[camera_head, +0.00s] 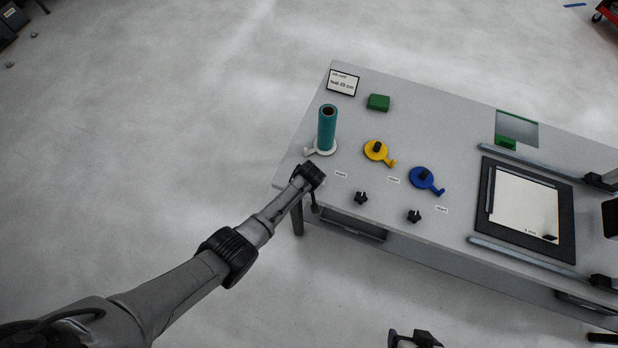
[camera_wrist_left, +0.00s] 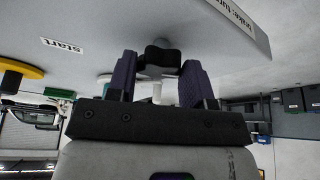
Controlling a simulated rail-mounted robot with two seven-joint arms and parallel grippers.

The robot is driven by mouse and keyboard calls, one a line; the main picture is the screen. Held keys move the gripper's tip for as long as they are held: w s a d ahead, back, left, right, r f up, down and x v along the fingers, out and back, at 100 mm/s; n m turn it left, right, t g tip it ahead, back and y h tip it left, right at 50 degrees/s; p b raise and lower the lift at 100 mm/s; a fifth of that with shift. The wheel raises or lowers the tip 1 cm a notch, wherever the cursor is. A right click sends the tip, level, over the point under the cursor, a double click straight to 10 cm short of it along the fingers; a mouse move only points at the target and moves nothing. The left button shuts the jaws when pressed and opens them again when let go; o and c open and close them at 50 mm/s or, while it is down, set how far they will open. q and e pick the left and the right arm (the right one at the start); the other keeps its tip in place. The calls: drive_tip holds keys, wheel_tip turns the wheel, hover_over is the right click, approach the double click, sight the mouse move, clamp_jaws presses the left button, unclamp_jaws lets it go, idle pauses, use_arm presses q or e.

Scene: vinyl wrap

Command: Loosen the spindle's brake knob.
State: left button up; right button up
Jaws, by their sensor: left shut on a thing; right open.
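A teal roll (camera_head: 326,128) stands upright on a white spindle base (camera_head: 322,150) at the left end of the table. My left gripper (camera_head: 311,176) is at the table's front left corner, in front of that base. In the left wrist view its two purple fingers are on either side of a dark knob (camera_wrist_left: 162,56) and shut on it. A label starting "brake: turn" (camera_wrist_left: 238,14) is near the knob. The left gripper hides the knob in the head view. My right gripper (camera_head: 414,338) is open at the bottom edge, away from the table.
Yellow (camera_head: 376,150) and blue (camera_head: 423,178) discs with handles lie right of the roll. Two more black knobs (camera_head: 361,198) (camera_head: 414,215) are near the table's front edge. A green block (camera_head: 378,102), a sign (camera_head: 343,82) and a black-framed panel (camera_head: 528,210) are also on the table.

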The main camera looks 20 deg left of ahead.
use_arm(q)
drive_tip(key=shift+w+d+n, duration=0.1)
drive_tip(key=shift+n, duration=0.7)
drive_tip(key=o, duration=0.9)
drive_tip(key=shift+y, duration=0.3)
drive_tip(key=shift+r, duration=0.1)
drive_tip(key=shift+r, duration=0.25)
drive_tip(key=shift+p+v, duration=1.2)
drive_tip(key=shift+v, duration=5.4)
